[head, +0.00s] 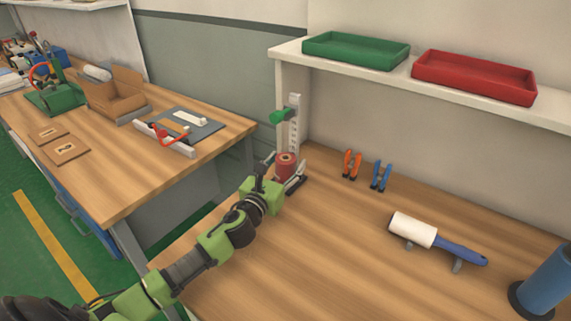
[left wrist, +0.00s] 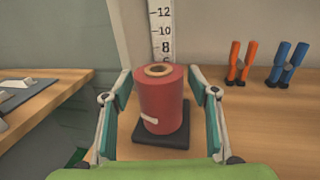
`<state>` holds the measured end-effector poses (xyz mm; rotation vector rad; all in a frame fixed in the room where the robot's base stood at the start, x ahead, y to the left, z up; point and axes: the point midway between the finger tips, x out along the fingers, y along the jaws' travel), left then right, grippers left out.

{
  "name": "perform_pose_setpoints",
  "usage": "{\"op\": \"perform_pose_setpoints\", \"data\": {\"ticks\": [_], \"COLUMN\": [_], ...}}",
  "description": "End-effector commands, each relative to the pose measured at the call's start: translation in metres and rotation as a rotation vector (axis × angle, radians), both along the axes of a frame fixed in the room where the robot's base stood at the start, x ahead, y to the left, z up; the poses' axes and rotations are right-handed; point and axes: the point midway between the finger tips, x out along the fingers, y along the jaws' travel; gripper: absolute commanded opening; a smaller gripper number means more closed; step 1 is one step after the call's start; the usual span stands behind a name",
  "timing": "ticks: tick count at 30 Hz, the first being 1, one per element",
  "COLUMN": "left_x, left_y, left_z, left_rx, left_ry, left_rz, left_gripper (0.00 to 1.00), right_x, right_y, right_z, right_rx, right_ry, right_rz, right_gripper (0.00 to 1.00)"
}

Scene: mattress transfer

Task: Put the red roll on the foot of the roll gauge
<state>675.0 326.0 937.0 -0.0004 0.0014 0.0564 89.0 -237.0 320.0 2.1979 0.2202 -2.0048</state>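In the left wrist view the red roll (left wrist: 161,103) appears to rest on the gauge's black foot (left wrist: 178,141), in front of the numbered scale (left wrist: 161,32). My left gripper (head: 284,173) is at the roll. Its fingers (left wrist: 160,85) stand on both sides of the roll, open, with narrow gaps visible. Whether a fingertip touches the roll's far side is hidden. My right gripper is not in view.
Orange pliers (head: 352,164) and blue pliers (head: 381,176) stand right of the gauge. A lint roller (head: 414,230) lies farther right, near a blue cylinder (head: 545,278) on a black base. Green (head: 356,50) and red (head: 474,77) trays sit on the shelf above. The bench's front middle is clear.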

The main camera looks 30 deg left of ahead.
Motion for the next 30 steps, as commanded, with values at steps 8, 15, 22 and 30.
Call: {"op": "perform_pose_setpoints", "data": {"ticks": [8,15,22,30], "left_x": [0.0,-0.017,-0.066,-0.108], "left_y": [0.0,-0.001,-0.004,-0.006], "left_z": [0.0,0.001,0.001,0.001], "left_rx": [0.0,0.001,0.001,0.0], "left_ry": [0.0,0.002,0.002,0.002], "left_rz": [0.0,-0.001,-0.002,0.0], "left_gripper": [0.55,0.55,0.55,0.55], "right_x": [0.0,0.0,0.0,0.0], "right_y": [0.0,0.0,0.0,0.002], "right_z": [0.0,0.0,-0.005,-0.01], "right_rx": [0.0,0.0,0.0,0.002], "right_ry": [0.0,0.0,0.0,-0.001], "right_rz": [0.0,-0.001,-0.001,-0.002], "right_gripper": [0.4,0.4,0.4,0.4]}}
